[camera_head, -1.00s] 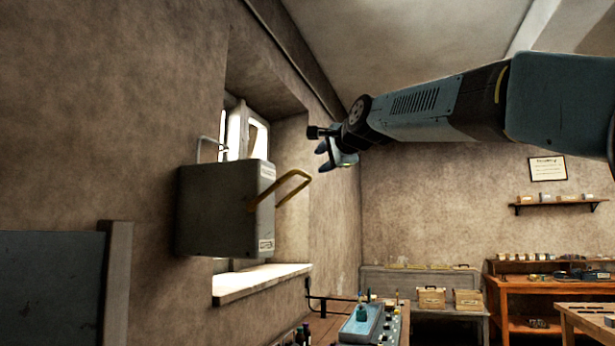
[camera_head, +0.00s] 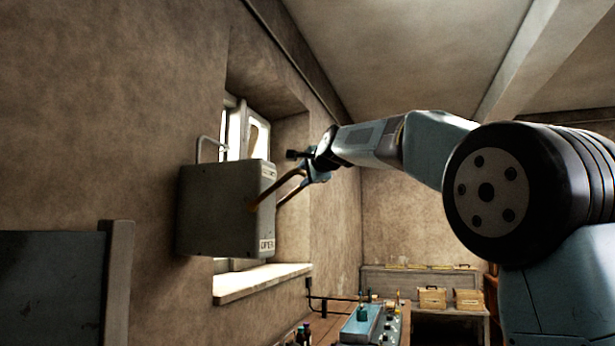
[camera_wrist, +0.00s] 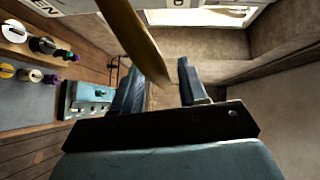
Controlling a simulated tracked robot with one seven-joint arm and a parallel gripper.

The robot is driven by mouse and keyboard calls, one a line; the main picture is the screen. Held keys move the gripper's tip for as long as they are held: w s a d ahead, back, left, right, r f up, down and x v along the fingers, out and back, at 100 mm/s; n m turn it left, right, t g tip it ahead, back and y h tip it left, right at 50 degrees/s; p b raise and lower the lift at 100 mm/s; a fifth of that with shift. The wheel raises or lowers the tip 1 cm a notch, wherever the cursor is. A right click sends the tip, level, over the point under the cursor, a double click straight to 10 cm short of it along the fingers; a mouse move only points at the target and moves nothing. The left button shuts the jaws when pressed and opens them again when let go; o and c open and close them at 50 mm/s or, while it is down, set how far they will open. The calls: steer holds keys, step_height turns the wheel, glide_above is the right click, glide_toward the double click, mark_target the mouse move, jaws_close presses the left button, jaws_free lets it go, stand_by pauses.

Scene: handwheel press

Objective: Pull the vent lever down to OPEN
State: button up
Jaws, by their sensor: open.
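The vent box (camera_head: 215,210) is a grey box on the left wall by the window, with a label reading OPEN low on its edge and another label near its top. My gripper is open at the lever's outer end. In the wrist view, the lever (camera_wrist: 133,38) comes down from the top, and its end lies in the gap between the fingers of my gripper (camera_wrist: 159,70). I cannot tell whether they touch it.
A window sill (camera_head: 260,283) juts out below the box. A bench with a blue device (camera_head: 362,325) stands lower down, and several bottles sit near it. A grey panel (camera_head: 50,285) with a post is at the lower left. The air right of the box is otherwise clear.

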steer(key=shift+w+a, duration=0.15)
steer(key=shift+w, duration=0.2)
steer(key=shift+f, duration=0.1)
jaws_close()
stand_by(0.3)
